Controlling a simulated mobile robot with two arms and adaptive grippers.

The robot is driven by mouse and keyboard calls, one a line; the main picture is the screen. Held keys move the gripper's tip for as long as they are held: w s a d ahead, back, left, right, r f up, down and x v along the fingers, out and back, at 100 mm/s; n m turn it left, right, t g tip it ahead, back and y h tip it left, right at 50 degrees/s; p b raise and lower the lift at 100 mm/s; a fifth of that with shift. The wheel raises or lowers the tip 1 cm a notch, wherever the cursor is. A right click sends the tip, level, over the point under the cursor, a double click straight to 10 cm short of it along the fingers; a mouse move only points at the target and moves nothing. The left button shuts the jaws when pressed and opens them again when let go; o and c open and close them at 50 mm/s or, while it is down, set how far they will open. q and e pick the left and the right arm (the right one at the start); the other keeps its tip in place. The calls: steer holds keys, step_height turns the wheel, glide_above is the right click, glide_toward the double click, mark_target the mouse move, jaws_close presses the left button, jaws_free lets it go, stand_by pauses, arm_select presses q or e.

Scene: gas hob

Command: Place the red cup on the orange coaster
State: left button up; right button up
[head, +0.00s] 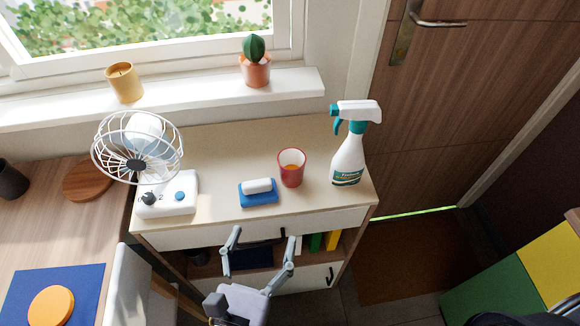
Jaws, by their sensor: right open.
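The red cup (291,172) stands upright on the light wooden top of the small cabinet, between the blue sponge holder and the spray bottle. The orange coaster (51,306) lies on a blue mat on the wooden table at the lower left. My right gripper (262,239) is open and empty, in front of the cabinet's front edge, below and left of the cup in the picture and apart from it. My left gripper is not in view.
On the cabinet top (222,140) are a white wire fan (137,160), a blue sponge holder with a white piece (258,194) and a spray bottle (349,155). A white panel (122,285) rises beside the blue mat (88,284). A cactus and a candle stand on the windowsill.

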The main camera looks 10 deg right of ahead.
mark_target(288, 170)
steer(key=p+x, duration=0.1)
steer(key=x, duration=1.1)
steer(key=shift+d+r, duration=0.1)
steer(key=shift+r, duration=0.05)
steer(key=x, duration=0.2)
steer(key=p+x, duration=0.1)
steer(key=x, duration=0.1)
steer(key=shift+d+r, duration=0.2)
steer(key=shift+r, duration=0.05)
steer(key=shift+w+d, duration=0.25)
steer(key=shift+w, duration=0.3)
steer(key=shift+s, duration=0.1)
steer(key=shift+c, duration=0.5)
steer(key=c, duration=1.2)
steer(key=shift+c, duration=1)
